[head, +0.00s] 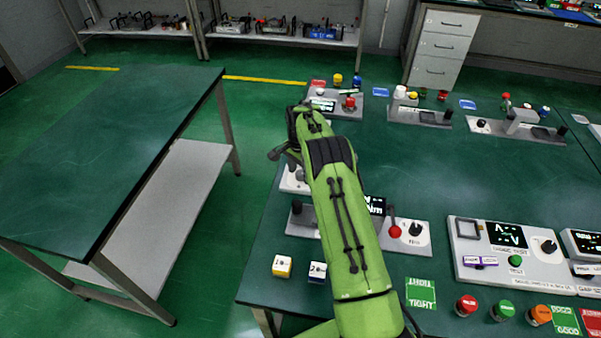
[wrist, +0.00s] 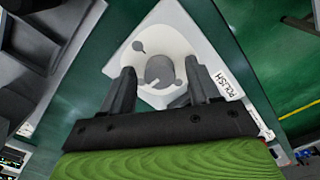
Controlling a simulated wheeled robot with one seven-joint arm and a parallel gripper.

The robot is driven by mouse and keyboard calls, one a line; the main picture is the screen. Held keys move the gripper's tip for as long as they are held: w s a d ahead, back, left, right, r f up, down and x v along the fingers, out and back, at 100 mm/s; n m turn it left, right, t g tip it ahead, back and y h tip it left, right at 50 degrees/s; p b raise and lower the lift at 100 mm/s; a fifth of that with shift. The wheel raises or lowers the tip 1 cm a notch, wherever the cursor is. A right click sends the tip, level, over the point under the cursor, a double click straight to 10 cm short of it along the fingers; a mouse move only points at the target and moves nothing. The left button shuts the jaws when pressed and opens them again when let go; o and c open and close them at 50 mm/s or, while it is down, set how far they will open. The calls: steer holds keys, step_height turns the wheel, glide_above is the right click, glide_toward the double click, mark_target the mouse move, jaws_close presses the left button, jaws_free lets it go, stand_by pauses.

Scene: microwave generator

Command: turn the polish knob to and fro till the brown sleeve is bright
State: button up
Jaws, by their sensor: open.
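In the wrist view a white unit labelled POLISH (wrist: 205,48) lies below my gripper. A round grey knob (wrist: 160,70) with a lighter pointer mark sits on it. My gripper (wrist: 159,76) is open, with one finger on each side of the knob in the picture; I cannot tell whether they touch it. A small grey round part with a stem (wrist: 138,46) lies beyond the knob. In the head view my green arm hides most of the unit, and only a white edge (head: 293,181) shows left of it. I cannot make out a brown sleeve in either view.
The green workbench (head: 455,170) carries several other units, including one with a red-ball lever (head: 394,231) just right of my arm. Two small labelled blocks (head: 283,266) and (head: 317,271) stand near its left edge. A bare table (head: 110,140) stands across the floor at left.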

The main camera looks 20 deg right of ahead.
steer(key=shift+f, duration=0.1)
steer(key=c, duration=1)
steer(key=shift+c, duration=0.2)
steer(key=n, duration=0.6)
steer(key=shift+n, duration=0.3)
steer(key=n, duration=0.6)
steer(key=o, duration=1)
